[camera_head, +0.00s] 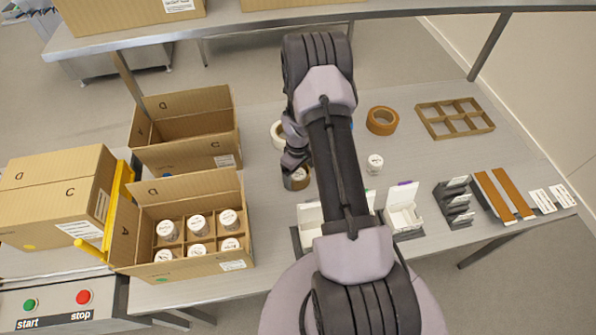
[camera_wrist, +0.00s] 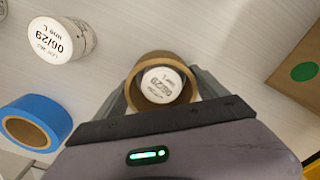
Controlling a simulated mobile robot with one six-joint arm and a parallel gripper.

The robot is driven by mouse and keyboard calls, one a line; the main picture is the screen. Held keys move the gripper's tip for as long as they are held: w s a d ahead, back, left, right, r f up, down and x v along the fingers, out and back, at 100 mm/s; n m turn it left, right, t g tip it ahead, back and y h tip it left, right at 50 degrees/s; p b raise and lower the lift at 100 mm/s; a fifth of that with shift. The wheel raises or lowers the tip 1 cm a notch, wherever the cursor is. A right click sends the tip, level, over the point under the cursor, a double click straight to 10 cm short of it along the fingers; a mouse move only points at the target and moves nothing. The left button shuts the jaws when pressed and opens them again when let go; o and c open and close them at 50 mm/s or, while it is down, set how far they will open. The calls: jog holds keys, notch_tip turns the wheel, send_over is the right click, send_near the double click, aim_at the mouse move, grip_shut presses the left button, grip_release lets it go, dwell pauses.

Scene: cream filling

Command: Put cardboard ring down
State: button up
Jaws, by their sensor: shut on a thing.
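The brown cardboard ring (camera_wrist: 138,70) is between the fingers of my gripper (camera_wrist: 163,98), which is shut on it. In the wrist view a white jar (camera_wrist: 162,84) with a printed lid shows inside the ring's opening. I cannot tell whether the ring rests on the table or is held just above it. In the head view my gripper (camera_head: 297,172) is over the table, right of the open boxes, with the ring (camera_head: 297,182) at its tip. The arm hides part of the table behind it.
An open cardboard box (camera_head: 215,267) at left holds several white jars in a divider. An empty open box (camera_head: 190,150) stands behind it. A blue tape roll (camera_wrist: 22,130) and another jar (camera_wrist: 60,40) lie nearby. A brown tape roll (camera_head: 382,120) and cardboard divider (camera_head: 457,127) are right.

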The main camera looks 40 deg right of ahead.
jog(key=shift+f+b, duration=0.5)
jog(key=shift+f, duration=0.1)
dwell(0.3)
jog(key=o, duration=1.4)
